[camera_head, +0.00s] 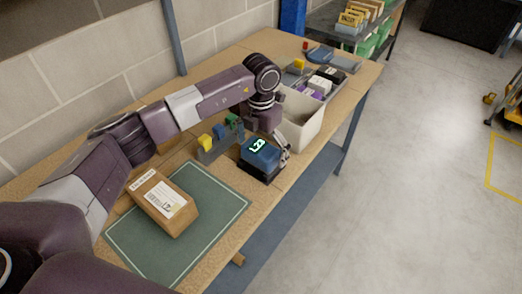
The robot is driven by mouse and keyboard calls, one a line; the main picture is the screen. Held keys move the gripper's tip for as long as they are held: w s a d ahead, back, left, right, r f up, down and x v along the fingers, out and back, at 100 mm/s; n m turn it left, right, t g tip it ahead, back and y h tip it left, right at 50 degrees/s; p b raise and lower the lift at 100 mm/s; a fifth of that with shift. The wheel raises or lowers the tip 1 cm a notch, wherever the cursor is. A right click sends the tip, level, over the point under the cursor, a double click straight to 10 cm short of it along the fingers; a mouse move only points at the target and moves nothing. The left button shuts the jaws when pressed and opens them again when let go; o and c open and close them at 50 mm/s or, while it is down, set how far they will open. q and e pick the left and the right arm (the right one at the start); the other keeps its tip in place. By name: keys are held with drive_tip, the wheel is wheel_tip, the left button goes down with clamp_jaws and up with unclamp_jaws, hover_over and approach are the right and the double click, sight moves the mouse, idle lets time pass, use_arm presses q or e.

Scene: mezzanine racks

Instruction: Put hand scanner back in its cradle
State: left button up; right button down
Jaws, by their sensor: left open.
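My left gripper (284,152) is open, with its fingers pointing down at the right side of a blue block-like device (258,160) with a lit green number display. The device sits on a dark base near the table's front edge. I cannot tell whether the fingers touch it. I cannot clearly pick out the hand scanner or its cradle; the left wrist hides part of this area. A dark blue, rounded item (320,54) lies at the far end of the table, too small to name. My right gripper is not in view.
A cream bin (304,122) stands close behind the left gripper. A brown carton (153,204) lies on the green mat (213,222). A grey tray of small boxes (320,85) stands farther back.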

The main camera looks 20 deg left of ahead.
use_arm(q)
wheel_tip(320, 180, up, 12)
idle(0.6)
